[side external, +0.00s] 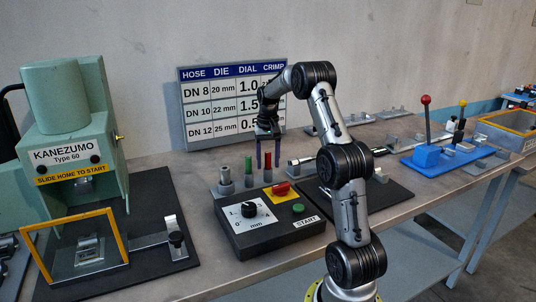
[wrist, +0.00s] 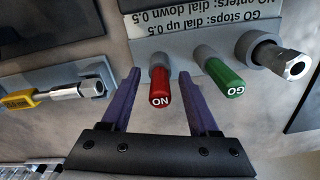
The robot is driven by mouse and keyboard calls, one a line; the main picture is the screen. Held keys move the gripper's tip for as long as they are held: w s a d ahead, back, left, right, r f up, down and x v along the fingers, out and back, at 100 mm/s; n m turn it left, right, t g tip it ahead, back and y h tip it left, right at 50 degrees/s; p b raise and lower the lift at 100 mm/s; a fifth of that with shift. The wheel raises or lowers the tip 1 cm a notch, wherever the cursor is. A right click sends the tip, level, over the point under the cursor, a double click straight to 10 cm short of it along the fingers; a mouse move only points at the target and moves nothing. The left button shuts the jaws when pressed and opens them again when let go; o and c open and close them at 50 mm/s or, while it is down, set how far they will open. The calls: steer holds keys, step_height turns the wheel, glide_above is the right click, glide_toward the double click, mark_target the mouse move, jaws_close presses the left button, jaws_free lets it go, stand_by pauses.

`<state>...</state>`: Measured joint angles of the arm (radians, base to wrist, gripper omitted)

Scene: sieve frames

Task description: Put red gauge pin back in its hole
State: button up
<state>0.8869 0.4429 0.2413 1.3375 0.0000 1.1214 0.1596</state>
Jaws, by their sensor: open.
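The red gauge pin, marked NO (wrist: 160,90), stands upright in a grey collar on the grey gauge holder (wrist: 205,15). It also shows in the side view (side external: 267,173). My gripper (side external: 268,164) points down above it, with its purple fingers open. In the wrist view the fingers (wrist: 160,74) lie to either side of the red pin, with gaps on both sides. The green pin marked GO (wrist: 228,80) stands in the collar beside it. How deep the red pin sits in its collar cannot be told.
A metal fitting (wrist: 285,60) stands beyond the green pin. A control box (side external: 262,222) with a dial and START button is in front of the holder. The green press (side external: 70,130) is at left. A yellow-ended tool (wrist: 20,98) lies on a grey rest.

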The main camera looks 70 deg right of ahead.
step_height(320, 180, up, 14)
stand_by(0.5)
steer(key=shift+f, duration=0.1)
